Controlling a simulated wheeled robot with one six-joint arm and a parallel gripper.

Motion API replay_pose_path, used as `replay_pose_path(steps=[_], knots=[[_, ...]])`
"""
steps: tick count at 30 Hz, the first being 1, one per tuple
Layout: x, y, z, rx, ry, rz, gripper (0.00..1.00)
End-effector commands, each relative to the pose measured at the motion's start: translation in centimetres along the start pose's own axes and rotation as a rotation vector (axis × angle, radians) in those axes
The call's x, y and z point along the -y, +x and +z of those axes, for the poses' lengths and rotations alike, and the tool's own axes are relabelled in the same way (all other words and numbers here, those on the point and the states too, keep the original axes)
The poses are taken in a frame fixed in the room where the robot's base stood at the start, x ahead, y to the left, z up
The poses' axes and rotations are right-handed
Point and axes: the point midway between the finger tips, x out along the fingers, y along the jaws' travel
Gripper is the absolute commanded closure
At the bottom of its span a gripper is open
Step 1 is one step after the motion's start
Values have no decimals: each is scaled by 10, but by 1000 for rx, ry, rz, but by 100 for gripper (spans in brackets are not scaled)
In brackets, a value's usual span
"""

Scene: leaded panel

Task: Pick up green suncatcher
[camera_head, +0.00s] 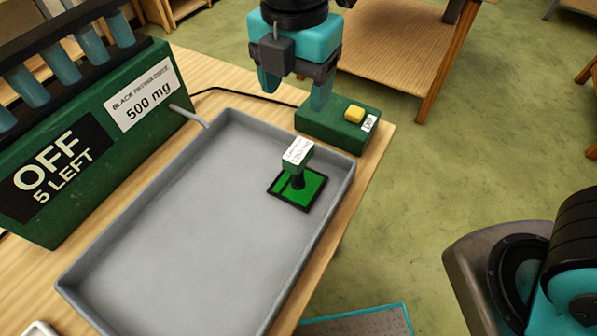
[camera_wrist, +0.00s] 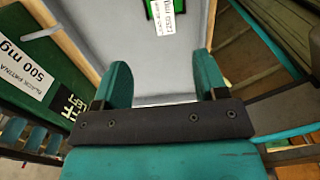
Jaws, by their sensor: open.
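The green suncatcher (camera_head: 312,191) is a small square green pane with a dark border, lying in the grey tray (camera_head: 180,230) near its right end. A dark post with a white-labelled green block stands on it. In the wrist view the suncatcher (camera_wrist: 172,3) shows only partly at the top edge, with its white label below.
A green dispenser (camera_head: 90,140) reading "OFF 5 LEFT" and "500 mg" stands along the tray's left side, its spout over the rim. A green box with a yellow button (camera_head: 354,114) sits beyond the tray, close to my gripper. Most of the tray is clear.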

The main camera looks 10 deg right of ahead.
Motion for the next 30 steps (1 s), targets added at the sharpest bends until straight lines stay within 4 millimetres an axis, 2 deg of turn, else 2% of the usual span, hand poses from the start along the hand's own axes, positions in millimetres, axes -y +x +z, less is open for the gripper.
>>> replay_pose_path(steps=[6,12,20,27,30], knots=[[3,51,0,-2,4,-8,34],[2,88,0,-2,5,-6,34],[4,108,-1,-2,5,-3,34],[7,143,-4,-2,5,-4,34],[7,151,-3,-1,5,-1,34]])
